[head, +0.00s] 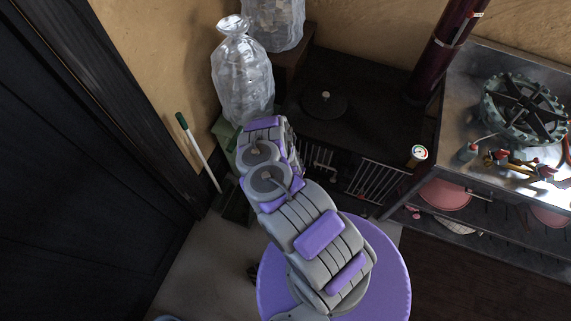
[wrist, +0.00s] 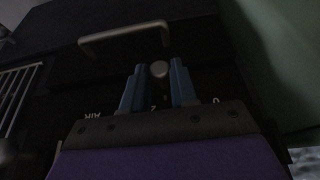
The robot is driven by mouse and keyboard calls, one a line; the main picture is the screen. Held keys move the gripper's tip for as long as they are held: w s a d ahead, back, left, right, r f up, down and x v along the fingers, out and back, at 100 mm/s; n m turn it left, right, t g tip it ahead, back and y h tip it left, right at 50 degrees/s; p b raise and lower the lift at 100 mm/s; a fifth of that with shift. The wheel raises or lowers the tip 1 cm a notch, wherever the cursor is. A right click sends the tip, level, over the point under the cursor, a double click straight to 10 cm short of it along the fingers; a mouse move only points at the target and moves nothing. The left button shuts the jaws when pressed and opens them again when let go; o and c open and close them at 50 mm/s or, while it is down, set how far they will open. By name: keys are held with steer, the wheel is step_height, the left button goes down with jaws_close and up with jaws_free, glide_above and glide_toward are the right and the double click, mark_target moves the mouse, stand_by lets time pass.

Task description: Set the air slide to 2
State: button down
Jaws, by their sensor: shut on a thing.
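In the wrist view, my gripper (wrist: 161,78) has its two blue fingers closed on either side of a small round grey knob (wrist: 159,69), the air slide's knob. On the dark panel the letters AIR (wrist: 91,116) show upside down at the left, a mark 2 (wrist: 153,107) sits just below the knob, and a mark 0 (wrist: 216,100) is farther right. The fingers hide part of the scale between the marks. In the head view, the black stove (head: 345,115) stands beyond my arm, which hides the knob and my gripper.
A metal handle (wrist: 124,38) crosses the panel above the knob. A barred grate (wrist: 18,90) is at the left. In the head view, a clear bag (head: 243,80) stands left of the stove, a dark red pipe (head: 440,50) rises behind, and a metal bench (head: 490,120) is at the right.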

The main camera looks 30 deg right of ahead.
steer(key=shift+s+d, duration=0.65)
steer(key=shift+s, duration=0.1)
steer(key=shift+a, duration=0.1)
steer(key=c, duration=0.9)
jaws_free()
steer(key=p+v, duration=0.8)
steer(key=v, duration=0.9)
steer(key=shift+w+a+r+p, duration=0.15)
steer(key=shift+r+p, duration=0.1)
steer(key=shift+p, duration=0.15)
